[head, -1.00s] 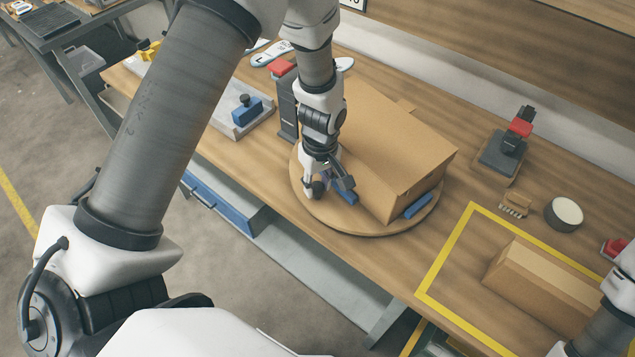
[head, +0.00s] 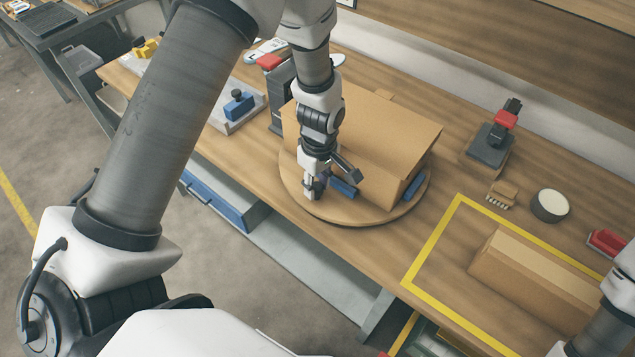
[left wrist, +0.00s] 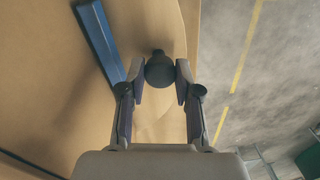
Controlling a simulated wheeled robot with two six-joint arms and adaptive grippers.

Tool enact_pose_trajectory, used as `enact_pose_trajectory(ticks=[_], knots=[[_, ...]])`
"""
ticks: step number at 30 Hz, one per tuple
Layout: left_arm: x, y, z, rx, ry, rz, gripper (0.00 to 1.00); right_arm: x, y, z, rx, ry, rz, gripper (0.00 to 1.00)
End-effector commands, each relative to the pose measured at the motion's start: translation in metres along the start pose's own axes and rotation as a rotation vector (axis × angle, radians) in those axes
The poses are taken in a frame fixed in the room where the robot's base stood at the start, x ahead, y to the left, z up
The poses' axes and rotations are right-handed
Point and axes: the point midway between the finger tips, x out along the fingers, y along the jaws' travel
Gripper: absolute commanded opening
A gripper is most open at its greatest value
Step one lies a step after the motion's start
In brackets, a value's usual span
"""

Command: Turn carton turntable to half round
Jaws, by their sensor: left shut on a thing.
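The round wooden turntable (head: 350,215) lies on the bench and bears a large brown carton (head: 365,140). Two blue blocks sit on the disc against the carton: one near block (head: 342,187) and one right block (head: 413,187). My left gripper (head: 312,193) points down at the disc's near-left rim. In the left wrist view, its fingers (left wrist: 158,85) are closed around a dark round knob (left wrist: 158,68) at the turntable's edge. A blue block (left wrist: 103,40) shows beside it there. The far side of the disc is hidden by the carton. My right gripper is out of view.
A yellow-taped rectangle (head: 432,238) to the right frames another closed carton (head: 535,275). A black-and-red tool (head: 492,140), a brush (head: 502,193) and a round tin (head: 550,206) stand behind it. A dark post with a red top (head: 280,95) stands close behind the disc's left side.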

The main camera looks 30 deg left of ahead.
Motion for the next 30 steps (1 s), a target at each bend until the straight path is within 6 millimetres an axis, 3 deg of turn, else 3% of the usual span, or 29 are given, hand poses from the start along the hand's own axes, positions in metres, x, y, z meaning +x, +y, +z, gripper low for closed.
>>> enact_pose_trajectory(ticks=[5,6,8,17,20,30], knots=[[0.003,-0.003,0.001,-0.001,-0.003,-0.010,0.00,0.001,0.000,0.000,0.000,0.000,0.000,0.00],[0.003,-0.003,0.001,-0.001,-0.003,-0.010,0.40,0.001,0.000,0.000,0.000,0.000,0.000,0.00],[0.003,-0.003,0.001,-0.001,-0.003,-0.009,0.58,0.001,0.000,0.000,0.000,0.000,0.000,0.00],[0.000,-0.001,0.000,0.000,-0.001,-0.003,0.58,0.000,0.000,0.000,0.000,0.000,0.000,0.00],[-0.009,0.000,0.000,0.000,0.000,0.000,0.58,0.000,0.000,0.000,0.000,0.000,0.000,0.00],[-0.089,0.000,-0.001,0.000,-0.001,0.000,0.58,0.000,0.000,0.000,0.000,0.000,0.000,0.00]])
